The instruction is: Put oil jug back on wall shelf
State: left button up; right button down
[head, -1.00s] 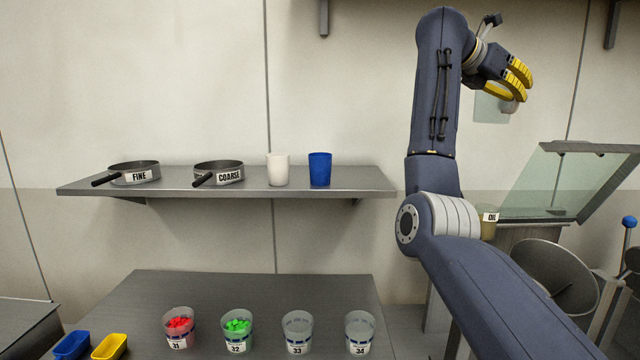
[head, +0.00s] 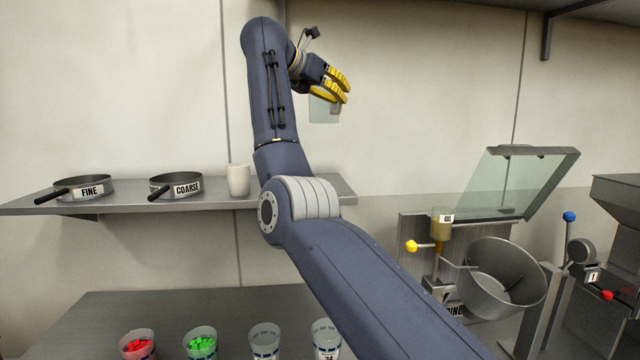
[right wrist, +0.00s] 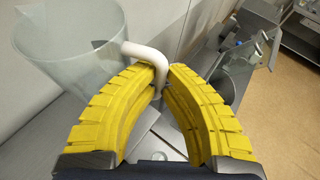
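My right gripper (head: 343,92) is raised high in front of the wall in the head view. It is shut on the pale handle of a clear jug (head: 322,110), which hangs beside the yellow fingers. In the right wrist view the handle (right wrist: 147,52) lies between the fingertips (right wrist: 163,75), and the clear jug body (right wrist: 68,45) is at the left. No oil shows in it. A grey wall shelf (head: 130,197) is lower left, and another shelf (head: 595,8) shows at the top right edge. My left gripper is out of view.
The lower shelf bears sieves marked FINE (head: 88,190) and COARSE (head: 182,186) and a white cup (head: 238,180). Several tubs stand on the bench (head: 100,312) below. At right are an OIL container (head: 442,226), a metal drum (head: 492,285) and a raised glass lid (head: 520,185).

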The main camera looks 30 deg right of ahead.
notch_tip(320, 180, down, 19)
jog(key=shift+f, duration=0.15)
dwell(0.6)
jog(key=shift+f, duration=0.2)
jog(key=c, duration=1.6)
grip_release()
jog(key=v, duration=1.2)
jog(key=shift+r, duration=0.2)
